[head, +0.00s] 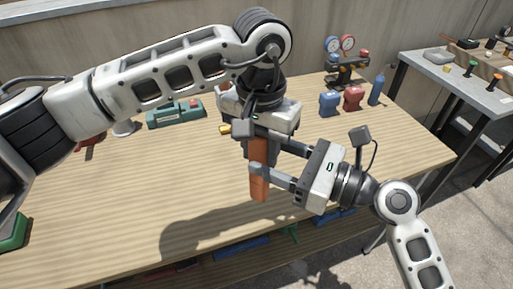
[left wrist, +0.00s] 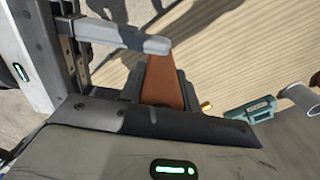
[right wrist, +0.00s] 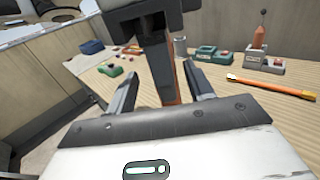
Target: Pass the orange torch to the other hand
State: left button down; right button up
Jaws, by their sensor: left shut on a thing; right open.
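The orange torch (head: 259,182) hangs upright above the wooden bench, its upper end inside my left gripper (head: 258,140), which is shut on it. My right gripper (head: 273,160) is open, reaching in from the right with its fingers around the torch's lower part. In the left wrist view the torch (left wrist: 162,80) shows end-on, with a right finger crossing over it. In the right wrist view a narrow strip of the torch (right wrist: 172,88) shows between the open fingers; whether either finger touches it I cannot tell.
The wooden bench (head: 120,190) is mostly clear below the grippers. A teal case (head: 175,114) lies at back left. A gauge manifold (head: 345,60), blue and red containers (head: 329,103) and a blue bottle (head: 376,89) stand at back right. A grey side table (head: 470,85) is beyond.

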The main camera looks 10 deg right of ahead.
aim_at(254, 151)
jog(key=shift+x, duration=1.8)
grip_shut()
pick_arm(q)
jog(key=c, duration=0.9)
grip_release()
jog(key=shift+w, duration=0.15)
pick_arm(e)
jog(key=shift+s+a, duration=0.1)
jog(key=shift+s, duration=0.05)
